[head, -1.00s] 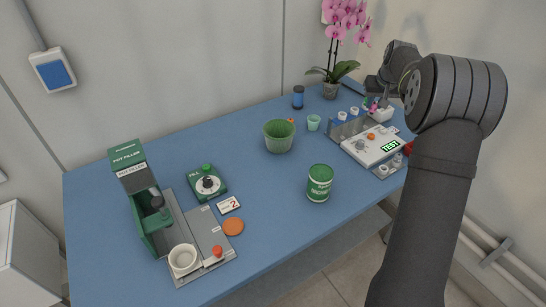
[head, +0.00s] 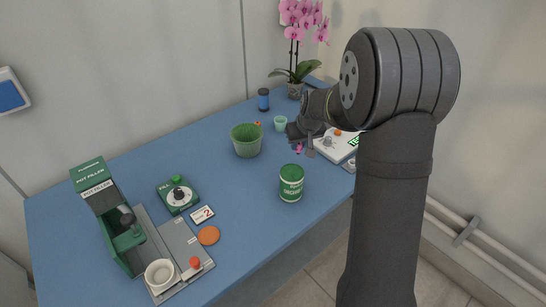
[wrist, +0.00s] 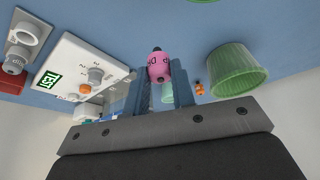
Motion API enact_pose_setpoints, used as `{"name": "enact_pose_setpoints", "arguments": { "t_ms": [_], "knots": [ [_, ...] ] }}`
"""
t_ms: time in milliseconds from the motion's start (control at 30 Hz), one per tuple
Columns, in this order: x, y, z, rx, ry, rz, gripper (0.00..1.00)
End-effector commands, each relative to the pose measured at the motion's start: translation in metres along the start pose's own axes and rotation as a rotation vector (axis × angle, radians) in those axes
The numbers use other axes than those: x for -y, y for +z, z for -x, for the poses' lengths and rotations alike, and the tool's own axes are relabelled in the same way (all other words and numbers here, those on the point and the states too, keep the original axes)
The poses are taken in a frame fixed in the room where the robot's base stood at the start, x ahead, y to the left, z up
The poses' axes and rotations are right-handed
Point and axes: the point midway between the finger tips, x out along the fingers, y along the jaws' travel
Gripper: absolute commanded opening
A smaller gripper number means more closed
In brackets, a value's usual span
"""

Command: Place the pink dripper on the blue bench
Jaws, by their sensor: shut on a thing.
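The pink dripper (wrist: 158,68) is between the two fingers of my gripper (wrist: 161,77) in the wrist view, with its dark tip pointing away from the palm. In the head view my gripper (head: 303,143) is shut on the dripper (head: 298,149), of which only a small pink bit shows. It is over the right part of the blue bench (head: 240,205), left of the white test device (head: 346,146). I cannot tell how high the dripper is above the bench.
Near my gripper are a green pot (head: 247,142), a mint cup (head: 280,124) and a green tin (head: 291,184). A blue bottle (head: 263,101) and an orchid (head: 297,70) stand behind. The pot filler (head: 118,240) is at left. Bench space left of the tin is clear.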

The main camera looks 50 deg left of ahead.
Motion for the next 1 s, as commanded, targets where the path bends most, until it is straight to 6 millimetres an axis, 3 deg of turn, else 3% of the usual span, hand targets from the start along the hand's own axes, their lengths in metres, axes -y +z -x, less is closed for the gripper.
{"name": "enact_pose_setpoints", "arguments": {
  "t_ms": [100, 300, 467, 733, 1000],
  "knots": [
    [0.022, -0.010, -0.023, 0.002, -0.002, 0.003, 0.02],
    [0.044, -0.021, -0.046, 0.001, -0.001, 0.001, 0.02],
    [0.048, -0.022, -0.053, 0.000, 0.000, -0.001, 0.02],
    [0.047, -0.008, -0.086, 0.002, 0.000, -0.002, 0.02],
    [0.047, -0.008, -0.087, 0.000, 0.000, -0.001, 0.02]
  ]
}}
